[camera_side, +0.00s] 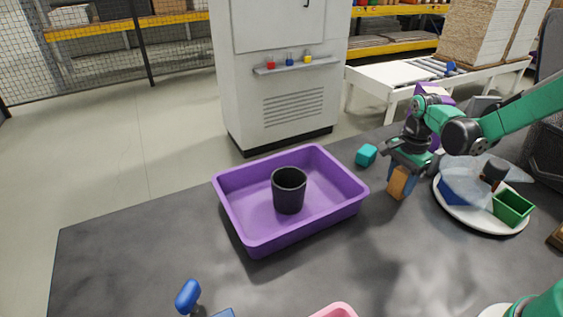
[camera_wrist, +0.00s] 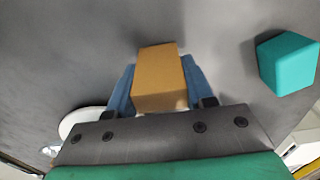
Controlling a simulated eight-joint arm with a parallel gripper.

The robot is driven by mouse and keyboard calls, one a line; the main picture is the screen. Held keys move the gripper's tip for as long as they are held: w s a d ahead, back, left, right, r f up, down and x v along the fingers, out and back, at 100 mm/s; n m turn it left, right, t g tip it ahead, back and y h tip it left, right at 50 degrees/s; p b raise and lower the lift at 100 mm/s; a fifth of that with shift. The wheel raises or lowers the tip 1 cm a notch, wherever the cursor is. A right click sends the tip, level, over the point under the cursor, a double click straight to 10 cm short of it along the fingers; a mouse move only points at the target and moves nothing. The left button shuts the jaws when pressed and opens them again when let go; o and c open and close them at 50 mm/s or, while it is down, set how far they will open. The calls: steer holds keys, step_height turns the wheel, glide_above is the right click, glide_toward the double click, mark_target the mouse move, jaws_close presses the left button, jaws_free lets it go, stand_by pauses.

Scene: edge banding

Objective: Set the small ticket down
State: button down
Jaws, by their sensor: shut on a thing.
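My gripper (camera_side: 402,177) is shut on an orange-tan block (camera_side: 398,186), pointing down over the dark table right of the purple tray. In the wrist view the block (camera_wrist: 158,75) sits between the two blue fingers of my gripper (camera_wrist: 160,88). The block's lower end is at or close to the tabletop; I cannot tell whether it touches. I see nothing that is clearly a flat paper ticket.
A teal block (camera_side: 366,155) lies left of my gripper. A purple tray (camera_side: 232,212) holds a black cup (camera_side: 289,190). A white plate (camera_side: 480,222) at right bears a green box (camera_side: 512,208) and other items. The front middle table is mostly clear.

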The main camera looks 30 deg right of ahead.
mark_target(403, 172)
steer(key=shift+c, duration=1.7)
jaws_free()
steer(key=shift+f, duration=0.15)
step_height(403, 172, up, 12)
steer(key=shift+a+r, duration=0.15)
steer(key=shift+r, duration=0.05)
steer(key=s+a+n+t, duration=0.6)
steer(key=a+n, duration=0.4)
steer(key=n, duration=0.8)
steer(key=shift+s+t, duration=0.15)
steer(key=shift+t, duration=0.45)
